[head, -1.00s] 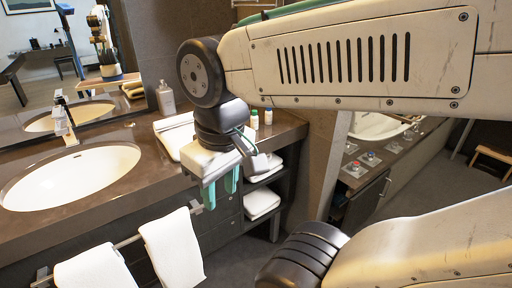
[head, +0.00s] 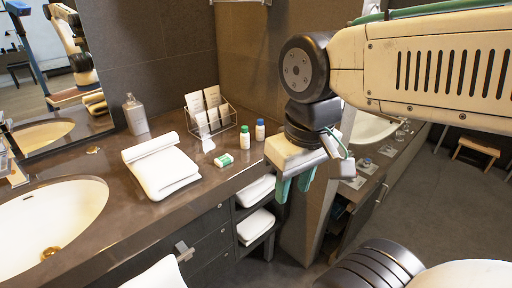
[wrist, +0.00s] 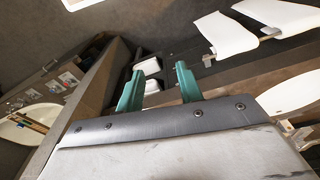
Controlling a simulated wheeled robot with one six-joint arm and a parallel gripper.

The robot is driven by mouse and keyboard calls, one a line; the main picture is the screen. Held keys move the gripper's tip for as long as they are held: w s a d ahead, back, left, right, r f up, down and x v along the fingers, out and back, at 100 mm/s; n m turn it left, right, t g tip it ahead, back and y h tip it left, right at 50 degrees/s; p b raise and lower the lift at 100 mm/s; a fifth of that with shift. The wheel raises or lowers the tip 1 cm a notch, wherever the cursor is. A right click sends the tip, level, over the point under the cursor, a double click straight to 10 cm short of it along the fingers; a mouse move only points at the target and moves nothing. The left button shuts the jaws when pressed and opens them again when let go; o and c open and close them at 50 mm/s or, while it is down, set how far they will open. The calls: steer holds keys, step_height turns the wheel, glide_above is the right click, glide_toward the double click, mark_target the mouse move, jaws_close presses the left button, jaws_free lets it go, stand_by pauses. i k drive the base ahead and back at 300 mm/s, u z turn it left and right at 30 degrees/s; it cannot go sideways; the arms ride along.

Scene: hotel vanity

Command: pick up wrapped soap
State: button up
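A small green-and-white packet, which looks like the wrapped soap (head: 223,160), lies on the brown counter (head: 120,215) in the head view, right of the folded white towel (head: 162,170). My gripper (head: 294,184) hangs to the right of it, past the counter's edge and apart from the packet. Its two green fingers point down with a gap between them and hold nothing. The fingers (wrist: 159,88) also show spread and empty in the wrist view. I cannot make out the packet in the wrist view.
Two small bottles, one green-capped (head: 245,138) and one blue (head: 260,130), stand just behind the packet. A clear rack with cards (head: 210,118) stands farther back. A soap dispenser (head: 135,115) and a sink (head: 45,220) are left. Towels lie on shelves below.

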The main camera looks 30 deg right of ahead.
mark_target(226, 159)
steer(key=z, duration=0.25)
steer(key=i, duration=0.65)
steer(key=z, duration=1.95)
steer(key=k, duration=1.05)
steer(key=u, duration=0.8)
